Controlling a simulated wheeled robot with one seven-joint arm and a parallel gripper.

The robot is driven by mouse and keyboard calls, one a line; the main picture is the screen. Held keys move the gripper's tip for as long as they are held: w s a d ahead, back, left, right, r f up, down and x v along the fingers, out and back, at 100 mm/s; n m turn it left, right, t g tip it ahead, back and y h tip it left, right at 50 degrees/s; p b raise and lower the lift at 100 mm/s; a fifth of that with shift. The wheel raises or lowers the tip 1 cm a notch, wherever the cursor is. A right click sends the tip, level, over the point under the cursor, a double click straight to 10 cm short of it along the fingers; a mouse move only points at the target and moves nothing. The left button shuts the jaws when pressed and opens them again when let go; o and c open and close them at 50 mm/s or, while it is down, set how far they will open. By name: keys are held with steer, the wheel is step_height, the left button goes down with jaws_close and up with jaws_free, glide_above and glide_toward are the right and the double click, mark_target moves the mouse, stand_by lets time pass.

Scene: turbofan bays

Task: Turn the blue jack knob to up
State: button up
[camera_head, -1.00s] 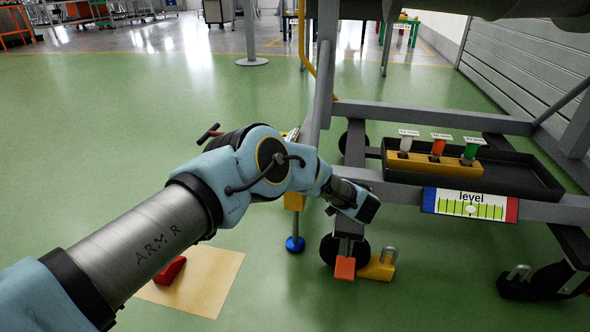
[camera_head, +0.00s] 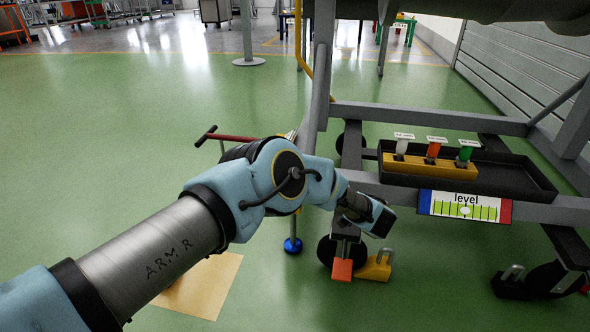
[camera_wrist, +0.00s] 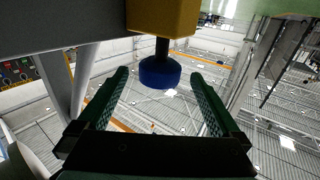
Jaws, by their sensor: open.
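The blue jack knob (camera_wrist: 160,73), a round disc on a short dark stem, shows in the wrist view under a yellow block (camera_wrist: 162,18). My gripper (camera_wrist: 159,76) is open, with one green finger on each side of the knob in that picture. No contact shows, and I cannot tell how deep the knob sits between the fingers. In the head view a blue disc (camera_head: 292,245) is at the foot of a thin post; I cannot tell if it is the same part. My dark wrist end is at the right of the arm, and the fingers cannot be made out there.
A level card (camera_head: 464,206) with a round bubble mark hangs on the grey frame. A black tray (camera_head: 515,178) holds a yellow block with white, orange and green tagged pieces. Orange and yellow blocks (camera_head: 375,268) are by a wheel.

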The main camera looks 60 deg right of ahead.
steer(key=shift+p+v, duration=0.5)
steer(key=shift+v, duration=2.3)
